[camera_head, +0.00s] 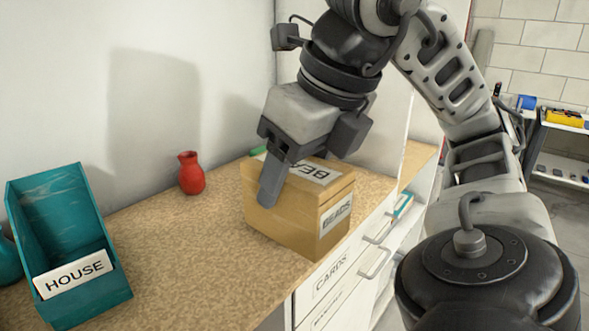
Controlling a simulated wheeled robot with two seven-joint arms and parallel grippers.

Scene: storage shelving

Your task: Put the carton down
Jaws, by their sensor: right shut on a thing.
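The carton (283,226) is a brown cardboard box with white labels on its top and right side; the side label appears to read "BEADS". It is upright on the speckled countertop (160,262) or very slightly above it; I cannot tell which. My right gripper (272,185) comes down over the carton from above and is shut on it. One dark finger lies against the carton's near left face; the other finger is hidden. My left gripper is not in view.
A teal bin (106,267) labelled "HOUSE" stands at the left, and a red jug (191,173) stands near the back wall. A green item (257,151) shows behind the carton. Drawers (335,272) with handles are under the counter. The counter between bin and carton is clear.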

